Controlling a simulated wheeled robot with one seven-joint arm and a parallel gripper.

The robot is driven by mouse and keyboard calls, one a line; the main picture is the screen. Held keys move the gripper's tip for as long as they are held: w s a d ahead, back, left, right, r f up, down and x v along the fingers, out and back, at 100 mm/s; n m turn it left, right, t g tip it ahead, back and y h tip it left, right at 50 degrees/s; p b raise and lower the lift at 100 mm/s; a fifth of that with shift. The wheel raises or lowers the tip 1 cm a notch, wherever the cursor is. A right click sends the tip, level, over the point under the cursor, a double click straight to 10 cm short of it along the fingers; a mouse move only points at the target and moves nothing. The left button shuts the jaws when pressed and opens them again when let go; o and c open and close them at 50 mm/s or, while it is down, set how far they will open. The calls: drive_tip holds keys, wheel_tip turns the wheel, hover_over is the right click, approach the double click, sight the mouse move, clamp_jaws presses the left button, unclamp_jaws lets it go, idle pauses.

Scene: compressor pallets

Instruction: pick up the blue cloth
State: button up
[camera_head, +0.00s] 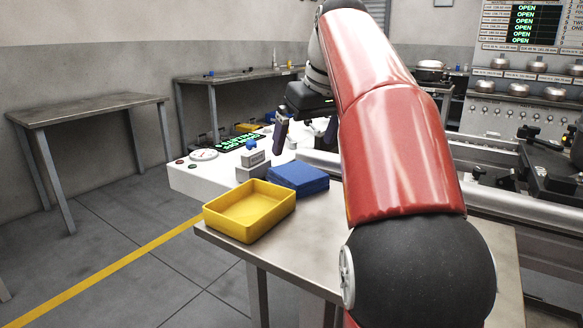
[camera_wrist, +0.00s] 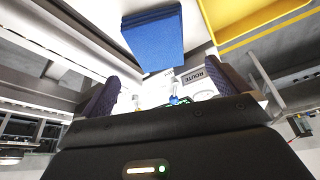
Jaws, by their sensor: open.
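The blue cloth (camera_head: 298,178) lies folded in a flat stack on the metal table (camera_head: 290,243), just right of and behind a yellow tray. It also shows at the top of the wrist view (camera_wrist: 155,38), beyond my fingers. My gripper (camera_head: 306,137) is open and empty. In the head view it hangs above and behind the cloth, apart from it. In the wrist view both dark, ridged fingers of my gripper (camera_wrist: 166,86) stand wide apart with nothing between them. My red arm stands just right of the cloth in the head view.
The empty yellow tray (camera_head: 238,228) sits at the table's left edge. A small grey block (camera_head: 252,165) stands behind it, by a white console (camera_head: 192,174) with a dial and green text. Machinery fills the right. The front of the table looks clear.

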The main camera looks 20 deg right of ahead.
sight(297, 171)
drive_tip(key=b+x, duration=0.3)
drive_tip(key=x, duration=0.4)
drive_tip(key=shift+f, duration=0.4)
drive_tip(key=c, duration=1)
drive_tip(key=shift+r, duration=0.15)
wheel_tip(297, 171, up, 20)
drive_tip(key=p, duration=1.1)
